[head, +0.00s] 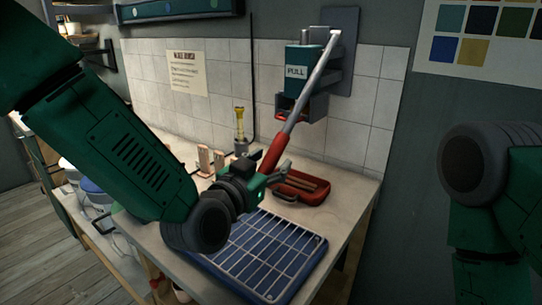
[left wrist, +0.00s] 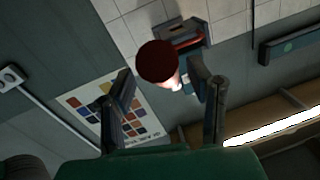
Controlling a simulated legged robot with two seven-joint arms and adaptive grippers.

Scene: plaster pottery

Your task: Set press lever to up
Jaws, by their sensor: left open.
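The press (head: 305,75) is mounted on the back wall and has a "PULL" label. Its grey lever (head: 312,85) slants down and forward from the pivot at the top, ending in a red handle (head: 272,154). My left gripper (head: 278,176) is open at the handle's lower end. In the left wrist view the round red handle end (left wrist: 157,62) shows ahead of and between the spread fingers (left wrist: 168,102). Whether either finger touches it I cannot tell. My right arm shows at the right edge, but its gripper is out of view.
A blue tray with a wire rack (head: 311,247) lies on the counter below my left gripper. A yellow-topped tool (head: 239,125) and copper-coloured pieces (head: 204,158) stand at the back. A colour chart (head: 487,40) hangs at right.

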